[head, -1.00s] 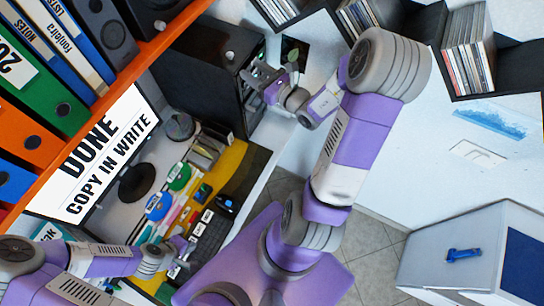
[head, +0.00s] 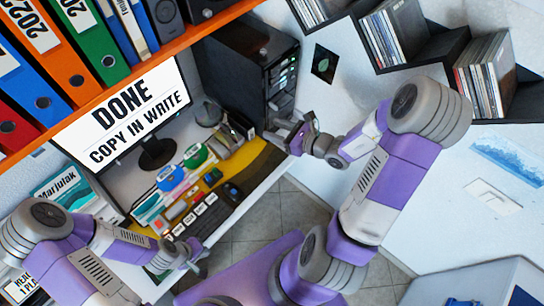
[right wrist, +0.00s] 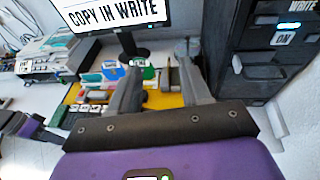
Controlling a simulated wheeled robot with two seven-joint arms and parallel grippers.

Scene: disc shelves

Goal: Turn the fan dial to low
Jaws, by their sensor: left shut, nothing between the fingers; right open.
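A black tower unit (head: 240,72) stands at the back of the desk, with lit labels on its front. I cannot tell whether this knob is the fan dial; no low mark is readable. My right gripper (head: 284,131) is open and empty, close to the lower front of the tower. Its spread fingers (right wrist: 155,62) show in the right wrist view, left of the tower. My left gripper (head: 195,256) is shut and empty near the desk's front edge.
A monitor (head: 125,112) stands left of the tower. A yellow mat (head: 258,165) bears a keyboard (head: 205,212) and several small items. Orange shelving (head: 130,75) with binders is at upper left. Black disc shelves (head: 435,58) hang at right.

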